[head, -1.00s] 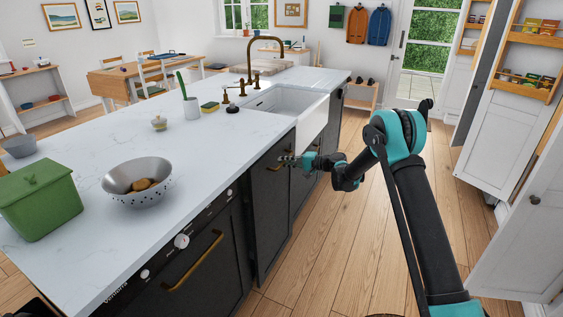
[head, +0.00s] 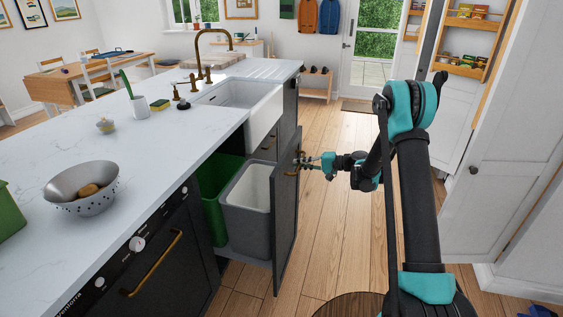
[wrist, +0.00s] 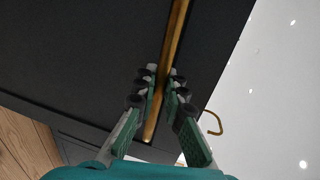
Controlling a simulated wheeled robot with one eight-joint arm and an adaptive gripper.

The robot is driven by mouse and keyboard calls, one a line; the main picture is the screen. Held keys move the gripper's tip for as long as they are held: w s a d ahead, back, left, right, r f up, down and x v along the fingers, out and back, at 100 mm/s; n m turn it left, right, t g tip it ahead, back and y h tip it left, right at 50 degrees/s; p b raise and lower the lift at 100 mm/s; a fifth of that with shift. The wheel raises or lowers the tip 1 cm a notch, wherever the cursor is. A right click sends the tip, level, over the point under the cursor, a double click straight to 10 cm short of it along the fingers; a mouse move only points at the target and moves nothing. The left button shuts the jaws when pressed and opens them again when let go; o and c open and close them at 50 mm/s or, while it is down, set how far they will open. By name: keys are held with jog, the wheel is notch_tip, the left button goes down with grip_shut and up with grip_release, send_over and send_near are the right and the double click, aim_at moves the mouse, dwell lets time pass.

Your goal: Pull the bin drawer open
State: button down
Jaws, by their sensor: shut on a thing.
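The bin drawer (head: 287,215) has a dark front and stands pulled out from the island below the sink. A grey bin (head: 247,205) and a green bin (head: 213,205) show inside it. My gripper (head: 303,163) is at the outer face of the drawer front, near its top. In the wrist view my gripper (wrist: 163,88) has its two fingers on either side of the brass handle (wrist: 176,35), shut on it. The handle's lower end shows below the fingertips.
A white sink (head: 250,105) and brass tap are set in the pale worktop (head: 150,150). A colander (head: 82,188) stands on the worktop. A white cupboard door (head: 510,170) stands at the right. Wooden floor (head: 335,230) lies clear between the drawer and my arm.

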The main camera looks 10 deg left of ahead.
jog(key=f+v, duration=0.3)
jog(key=v, duration=1.2)
jog(key=shift+d, duration=0.5)
jog(key=shift+s, duration=0.15)
jog(key=c, duration=1.6)
grip_release()
jog(key=v, duration=1.2)
jog(key=shift+s, duration=0.15)
